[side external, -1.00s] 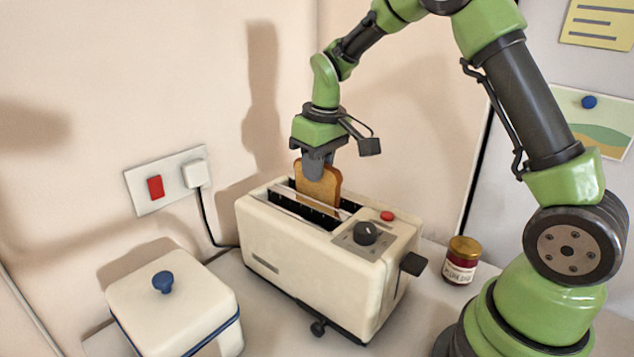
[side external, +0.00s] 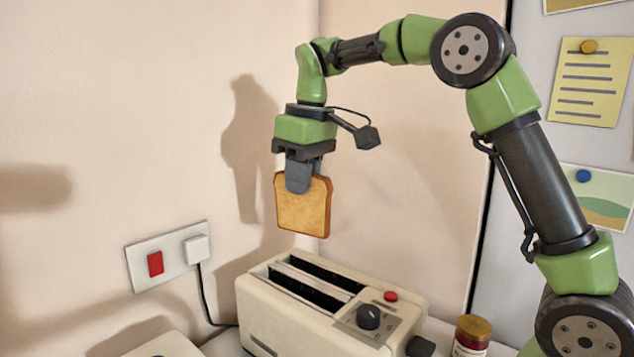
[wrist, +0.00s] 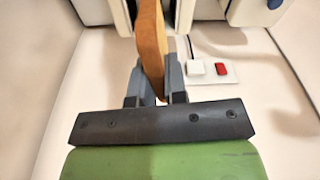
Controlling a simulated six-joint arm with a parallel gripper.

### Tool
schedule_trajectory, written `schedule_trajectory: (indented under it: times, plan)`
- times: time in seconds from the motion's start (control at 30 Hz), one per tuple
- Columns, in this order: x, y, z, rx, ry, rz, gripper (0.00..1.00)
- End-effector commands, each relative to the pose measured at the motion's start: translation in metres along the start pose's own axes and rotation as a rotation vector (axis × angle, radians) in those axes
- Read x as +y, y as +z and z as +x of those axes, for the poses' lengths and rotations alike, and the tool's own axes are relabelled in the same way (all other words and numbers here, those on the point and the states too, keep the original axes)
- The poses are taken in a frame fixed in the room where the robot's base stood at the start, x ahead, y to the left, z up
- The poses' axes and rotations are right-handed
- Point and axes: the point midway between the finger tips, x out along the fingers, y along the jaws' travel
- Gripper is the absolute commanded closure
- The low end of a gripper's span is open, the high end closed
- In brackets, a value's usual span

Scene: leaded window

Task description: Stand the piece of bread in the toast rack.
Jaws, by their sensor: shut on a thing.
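The piece of bread (side external: 304,212), toasted golden brown, hangs upright from my gripper (side external: 299,178) in the side external view, well above the toaster (side external: 330,300). My gripper is shut on its upper edge. In the wrist view the bread (wrist: 151,45) shows edge-on between the two fingers of my gripper (wrist: 157,85). The toaster is cream with two long slots, both of which look empty from here. I see no toast rack in these frames.
A jar with a gold lid (side external: 473,330) stands right of the toaster. A wall socket with a red switch (side external: 155,263) and a white plug (side external: 197,249) is at left, its cord running down behind the toaster. A cream box (side external: 165,345) is partly visible at lower left.

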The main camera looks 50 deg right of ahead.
Motion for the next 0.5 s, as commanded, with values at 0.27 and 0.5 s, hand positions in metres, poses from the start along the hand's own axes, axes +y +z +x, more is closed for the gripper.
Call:
schedule_trajectory:
  times: [0.27, 0.5]
  plan:
    - [-0.097, 0.003, -0.001, -0.001, -0.056, -0.376, 1.00]
    - [-0.207, 0.042, -0.007, -0.001, -0.127, -0.856, 1.00]
